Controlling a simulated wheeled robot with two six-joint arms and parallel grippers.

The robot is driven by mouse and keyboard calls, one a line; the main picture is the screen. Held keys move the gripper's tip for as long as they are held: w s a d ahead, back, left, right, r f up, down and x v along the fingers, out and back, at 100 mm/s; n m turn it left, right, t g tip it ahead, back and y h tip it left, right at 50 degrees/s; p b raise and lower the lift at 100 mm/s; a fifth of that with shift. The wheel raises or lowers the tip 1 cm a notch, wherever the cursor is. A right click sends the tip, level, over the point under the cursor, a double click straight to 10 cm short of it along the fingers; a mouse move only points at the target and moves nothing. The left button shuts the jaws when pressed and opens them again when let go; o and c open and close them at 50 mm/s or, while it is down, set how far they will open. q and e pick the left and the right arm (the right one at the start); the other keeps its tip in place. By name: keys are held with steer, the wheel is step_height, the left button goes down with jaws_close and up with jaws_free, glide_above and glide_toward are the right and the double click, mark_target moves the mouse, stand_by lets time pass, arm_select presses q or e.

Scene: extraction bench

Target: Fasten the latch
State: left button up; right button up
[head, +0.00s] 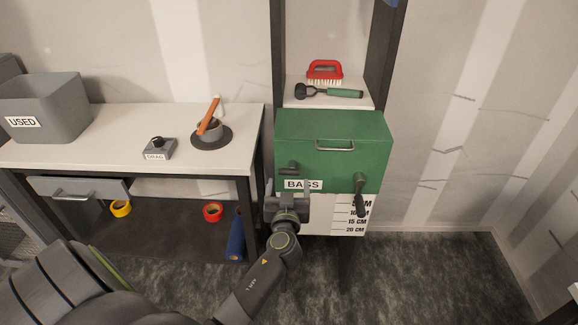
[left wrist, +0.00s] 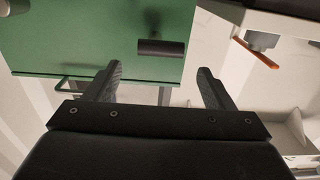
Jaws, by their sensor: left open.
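A green box (head: 340,135) with a silver handle and a BAGS label stands below a small shelf. A short dark latch piece (head: 290,168) sticks out near its left edge. It also shows in the left wrist view (left wrist: 162,47), on the green face (left wrist: 95,35). A longer dark lever (head: 360,192) hangs down at the box's lower right. My left gripper (head: 288,187) is open and empty just below the short piece, its fingers apart on either side and not closed on it. The gripper hides part of the box's lower left. My right gripper is out of view.
A white bench (head: 100,135) at the left holds a grey USED bin (head: 45,105), a DRAG block (head: 160,149) and a bowl with an orange-handled tool (head: 209,120). A brush (head: 324,70) lies on the shelf. The floor at the right is clear.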

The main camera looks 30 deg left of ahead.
mark_target(289, 172)
arm_select(q)
steer(key=p+x, duration=0.1)
steer(key=x, duration=0.6)
steer(key=shift+a, duration=0.1)
steer(key=shift+c, duration=0.3)
steer(key=c, duration=0.9)
